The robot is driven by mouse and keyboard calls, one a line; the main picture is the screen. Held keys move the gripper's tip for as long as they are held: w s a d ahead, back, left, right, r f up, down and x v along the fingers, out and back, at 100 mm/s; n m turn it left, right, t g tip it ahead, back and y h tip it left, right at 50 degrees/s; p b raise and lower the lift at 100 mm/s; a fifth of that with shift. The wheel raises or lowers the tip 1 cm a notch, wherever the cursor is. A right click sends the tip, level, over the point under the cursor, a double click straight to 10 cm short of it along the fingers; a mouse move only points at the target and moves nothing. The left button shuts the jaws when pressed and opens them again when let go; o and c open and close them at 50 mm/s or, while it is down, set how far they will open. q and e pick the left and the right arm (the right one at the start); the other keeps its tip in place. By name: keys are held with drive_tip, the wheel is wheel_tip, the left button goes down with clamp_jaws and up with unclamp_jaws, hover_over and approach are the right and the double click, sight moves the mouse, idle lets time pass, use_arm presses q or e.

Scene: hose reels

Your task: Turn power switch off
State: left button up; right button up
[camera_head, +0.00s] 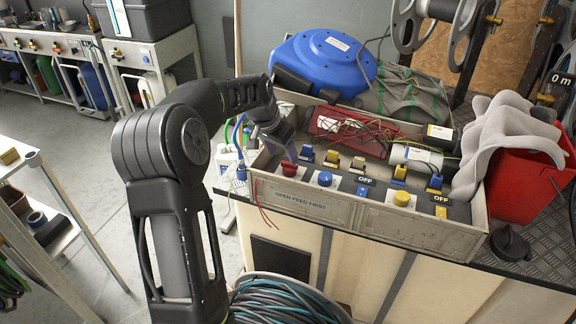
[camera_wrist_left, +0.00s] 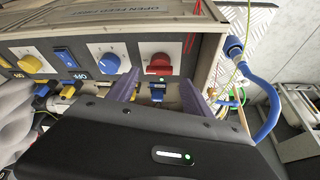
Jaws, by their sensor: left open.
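A grey control box (camera_head: 300,203) stands on the bench, its front strip marked "OPEN FEED FIRST". Its panel carries a red knob (camera_head: 288,168), a blue knob (camera_head: 325,179), a blue switch (camera_head: 362,190) beside an "OFF" label, a yellow knob (camera_head: 402,198) and a yellow switch (camera_head: 440,211) by another "OFF" label. Which one is the power switch is not clear. My left gripper (camera_head: 279,136) is at the box's left end. In the wrist view, its open fingers (camera_wrist_left: 160,90) straddle the area by the red knob (camera_wrist_left: 158,63), with a small blue part between them. The right gripper is out of view.
Several blue and yellow parts stand behind the knobs, among loose wires. A blue hose reel (camera_head: 322,62) lies behind the box. A red bin (camera_head: 522,175) with grey cloth stands at right. A blue hose (camera_wrist_left: 268,105) runs beside the gripper in the wrist view.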

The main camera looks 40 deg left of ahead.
sight(288, 166)
use_arm(q)
drive_tip(key=x, duration=0.7)
drive_tip(key=shift+w+f, duration=0.1)
drive_tip(key=c, duration=1.1)
